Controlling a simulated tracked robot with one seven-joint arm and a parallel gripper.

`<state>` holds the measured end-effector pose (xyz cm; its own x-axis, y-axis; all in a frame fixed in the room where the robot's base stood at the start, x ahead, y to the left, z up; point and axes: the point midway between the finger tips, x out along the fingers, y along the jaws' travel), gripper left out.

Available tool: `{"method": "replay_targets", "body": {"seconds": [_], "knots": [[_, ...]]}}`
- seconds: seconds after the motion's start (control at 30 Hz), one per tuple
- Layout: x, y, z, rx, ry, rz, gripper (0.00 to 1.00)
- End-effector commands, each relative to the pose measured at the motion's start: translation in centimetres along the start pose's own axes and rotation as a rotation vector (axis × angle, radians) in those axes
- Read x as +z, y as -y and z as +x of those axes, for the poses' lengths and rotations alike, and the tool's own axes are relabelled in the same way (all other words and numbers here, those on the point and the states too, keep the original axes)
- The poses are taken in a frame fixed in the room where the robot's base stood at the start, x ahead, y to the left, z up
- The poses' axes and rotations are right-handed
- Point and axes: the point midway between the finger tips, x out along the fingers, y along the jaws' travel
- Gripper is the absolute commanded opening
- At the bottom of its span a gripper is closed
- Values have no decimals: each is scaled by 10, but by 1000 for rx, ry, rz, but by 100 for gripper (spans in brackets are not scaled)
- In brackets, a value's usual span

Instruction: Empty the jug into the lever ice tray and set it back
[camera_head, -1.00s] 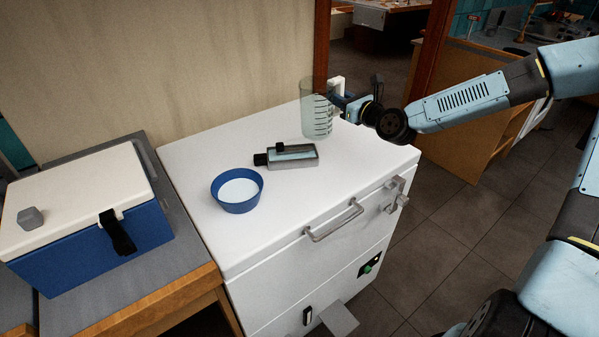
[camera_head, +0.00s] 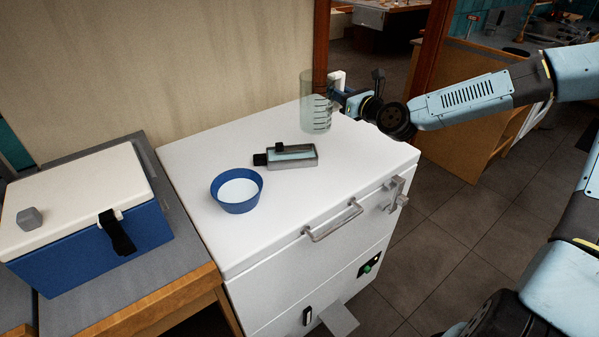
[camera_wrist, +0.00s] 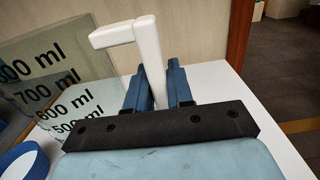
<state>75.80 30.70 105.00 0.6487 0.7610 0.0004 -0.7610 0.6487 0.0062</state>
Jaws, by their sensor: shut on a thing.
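The clear jug (camera_head: 313,108) with dark measuring marks is upright over the far right corner of the white chest top. My gripper (camera_head: 341,97) is at its right side, shut on its white handle; in the wrist view my gripper (camera_wrist: 157,88) has its blue fingers on either side of the handle (camera_wrist: 149,50). The wrist view shows the jug's wall (camera_wrist: 60,85) with ml figures at the left. I cannot tell how much liquid it holds. The lever ice tray (camera_head: 292,157), grey metal with a dark end, lies left and nearer on the chest top.
A wall is behind; the front right chest top is clear.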

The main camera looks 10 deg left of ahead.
Motion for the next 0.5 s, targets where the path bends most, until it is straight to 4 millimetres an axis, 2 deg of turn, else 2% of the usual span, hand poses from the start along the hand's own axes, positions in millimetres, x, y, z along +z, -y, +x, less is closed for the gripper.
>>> {"method": "replay_targets", "body": {"seconds": [0.23,0.5], "knots": [[-2,14,-2,-31,9,4,0],[-11,60,-10,-135,27,3,0]]}}
